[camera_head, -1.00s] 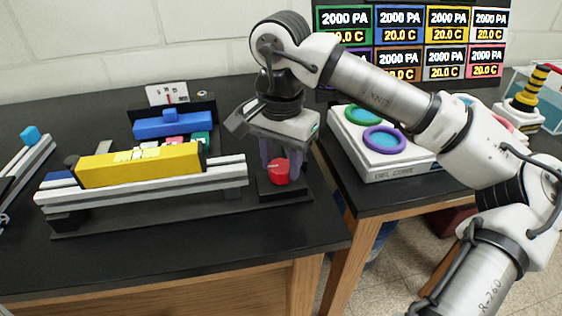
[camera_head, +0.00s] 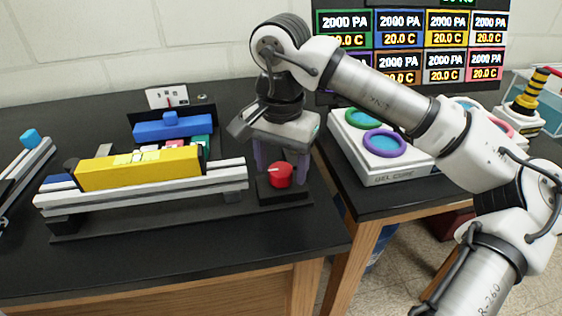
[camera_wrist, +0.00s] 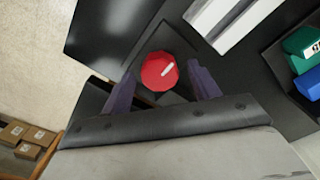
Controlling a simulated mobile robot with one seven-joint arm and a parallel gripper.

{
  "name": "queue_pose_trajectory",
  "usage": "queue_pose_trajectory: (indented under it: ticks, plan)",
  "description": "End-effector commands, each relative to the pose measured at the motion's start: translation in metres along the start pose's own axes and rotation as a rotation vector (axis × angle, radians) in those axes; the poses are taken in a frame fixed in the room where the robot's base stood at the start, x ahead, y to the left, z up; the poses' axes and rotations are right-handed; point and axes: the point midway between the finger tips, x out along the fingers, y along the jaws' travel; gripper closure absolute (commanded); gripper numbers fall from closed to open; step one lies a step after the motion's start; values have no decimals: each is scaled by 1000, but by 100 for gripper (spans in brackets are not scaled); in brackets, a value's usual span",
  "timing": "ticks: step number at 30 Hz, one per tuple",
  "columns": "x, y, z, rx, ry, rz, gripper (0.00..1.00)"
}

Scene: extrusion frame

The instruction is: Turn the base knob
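The red base knob (camera_head: 280,175) sits on a small black block (camera_head: 270,194) at the right end of the extrusion frame. It also shows in the wrist view (camera_wrist: 160,72), with a white mark on its top. My gripper (camera_head: 282,164) points down over the knob. Its two purple fingers are apart, one on each side of the knob. In the wrist view my gripper (camera_wrist: 162,86) is open, with gaps between the fingers and the knob.
The frame's white rail (camera_head: 150,190) with a yellow block (camera_head: 138,167) lies left of the knob. A blue block (camera_head: 172,126) stands behind it. A white box with coloured rings (camera_head: 400,172) stands on the table to the right. The black tabletop in front (camera_head: 200,255) is clear.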

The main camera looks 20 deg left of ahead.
Motion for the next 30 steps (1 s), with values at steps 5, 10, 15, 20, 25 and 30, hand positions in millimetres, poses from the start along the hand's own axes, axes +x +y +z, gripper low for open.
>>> queue_pose_trajectory:
  ticks: [5, 10, 15, 20, 25, 30]
  plan:
    - [-1, 0, 0, 0, 0, 0, 39]
    - [-17, -1, 0, 1, 2, -1, 39]
    - [-54, -1, 0, 1, 3, 0, 39]
    - [-92, 0, 0, 3, 3, 0, 39]
    - [-121, 0, 0, 3, 3, 1, 39]
    - [-135, 0, 0, 2, 1, 0, 39]
